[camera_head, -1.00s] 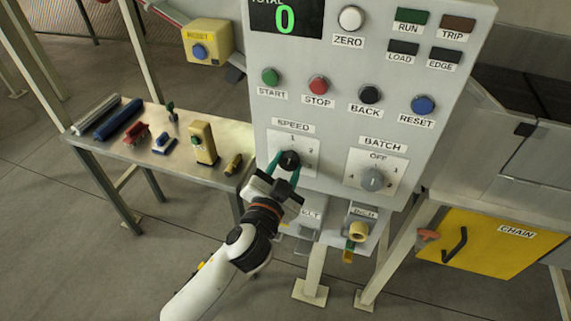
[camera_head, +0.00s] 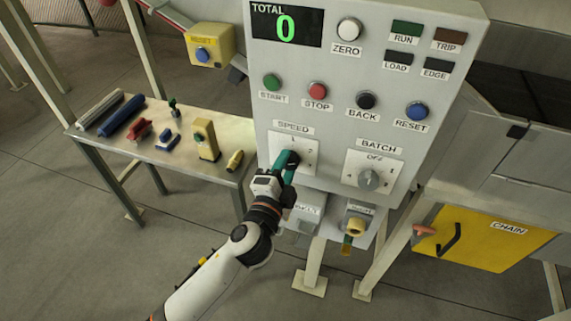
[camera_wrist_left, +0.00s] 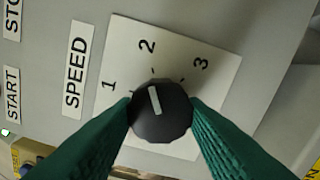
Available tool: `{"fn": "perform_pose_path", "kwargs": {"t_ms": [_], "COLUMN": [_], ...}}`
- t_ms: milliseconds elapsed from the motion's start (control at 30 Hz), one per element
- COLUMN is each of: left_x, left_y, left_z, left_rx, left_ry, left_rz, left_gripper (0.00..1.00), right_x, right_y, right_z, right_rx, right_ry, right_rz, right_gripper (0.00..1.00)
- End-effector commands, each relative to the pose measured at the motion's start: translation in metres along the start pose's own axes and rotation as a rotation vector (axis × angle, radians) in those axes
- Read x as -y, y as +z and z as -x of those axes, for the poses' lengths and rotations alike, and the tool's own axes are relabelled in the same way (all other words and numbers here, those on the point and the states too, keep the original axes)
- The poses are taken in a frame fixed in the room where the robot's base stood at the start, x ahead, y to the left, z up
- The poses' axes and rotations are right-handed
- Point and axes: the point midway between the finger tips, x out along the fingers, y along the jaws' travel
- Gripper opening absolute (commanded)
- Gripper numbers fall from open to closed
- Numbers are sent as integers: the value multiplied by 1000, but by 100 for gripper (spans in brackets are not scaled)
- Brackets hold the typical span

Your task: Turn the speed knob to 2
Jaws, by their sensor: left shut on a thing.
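The black speed knob (camera_wrist_left: 161,112) sits on a white plate (camera_wrist_left: 215,68) marked 1, 2 and 3. In the left wrist view its white pointer line points close to the 2 mark. My left gripper (camera_head: 287,163) is shut on the knob, with one green finger on each side of it. In the head view the fingers cover most of the speed knob, and the SPEED label (camera_head: 293,127) shows above. My right gripper is not in view.
The batch knob (camera_head: 369,180) is to the right on the same grey panel (camera_head: 330,130). START (camera_head: 272,82) and STOP (camera_head: 317,91) buttons are above. A side table (camera_head: 225,135) with several small items stands at left.

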Motion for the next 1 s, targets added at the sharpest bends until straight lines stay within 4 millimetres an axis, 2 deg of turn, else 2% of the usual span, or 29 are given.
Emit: {"fn": "perform_pose_path", "kwargs": {"t_ms": [567, 600, 700, 1000], "left_x": [1, 1, 1, 1], "left_y": [0, 0, 0, 0], "left_z": [0, 0, 0, 1], "left_rx": [0, 0, 0, 0], "left_ry": [-1, -1, -1, -1], "left_rz": [-34, -33, -33, -32], "left_gripper": [16, 42, 58, 60], "right_x": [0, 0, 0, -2], "right_y": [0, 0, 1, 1], "right_z": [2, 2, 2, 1], "right_rx": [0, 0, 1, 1], "right_ry": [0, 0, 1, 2], "right_rz": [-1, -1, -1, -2], "right_gripper": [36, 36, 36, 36]}}
